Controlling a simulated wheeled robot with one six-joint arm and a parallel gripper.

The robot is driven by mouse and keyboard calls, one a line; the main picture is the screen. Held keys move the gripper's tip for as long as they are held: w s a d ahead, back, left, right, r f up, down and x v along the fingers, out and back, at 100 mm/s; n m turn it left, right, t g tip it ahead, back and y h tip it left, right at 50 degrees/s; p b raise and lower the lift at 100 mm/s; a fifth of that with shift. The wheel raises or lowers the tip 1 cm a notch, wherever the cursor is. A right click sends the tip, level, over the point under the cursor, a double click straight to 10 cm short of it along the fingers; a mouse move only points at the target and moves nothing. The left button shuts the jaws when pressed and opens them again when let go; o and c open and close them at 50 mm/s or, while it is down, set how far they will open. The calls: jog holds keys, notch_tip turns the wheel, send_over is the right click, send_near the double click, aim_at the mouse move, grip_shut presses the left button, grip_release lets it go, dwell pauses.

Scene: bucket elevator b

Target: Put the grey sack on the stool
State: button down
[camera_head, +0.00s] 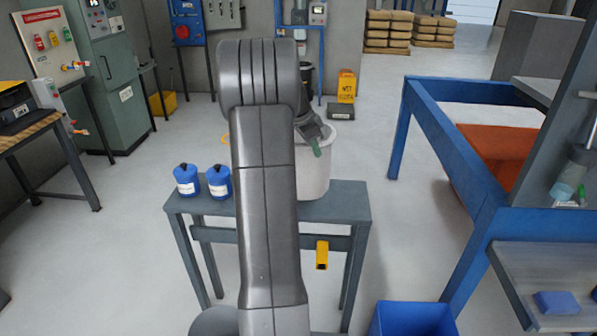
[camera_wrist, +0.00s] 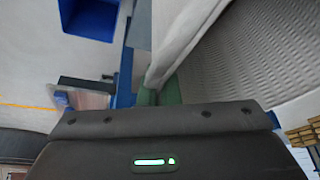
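A pale grey, open-topped container with a woven-looking surface, apparently the grey sack (camera_head: 314,172), stands upright on a grey metal bench (camera_head: 345,195). It fills the upper right of the wrist view (camera_wrist: 255,50). The gripper appears shut on that edge. My arm hides the sack's left part. I cannot clearly identify the stool.
Two blue containers (camera_head: 187,180) (camera_head: 218,182) stand on the bench left of my arm. A blue-framed table (camera_head: 440,125) is at the right. A blue bin (camera_head: 412,320) is on the floor at lower right. Open floor lies between bench and table.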

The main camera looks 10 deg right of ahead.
aim_at(314, 173)
jog(key=shift+f, duration=3.2)
jog(key=c, duration=1.6)
grip_release()
jog(key=shift+p, duration=0.3)
jog(key=shift+c, duration=0.2)
jog(key=shift+r, duration=0.15)
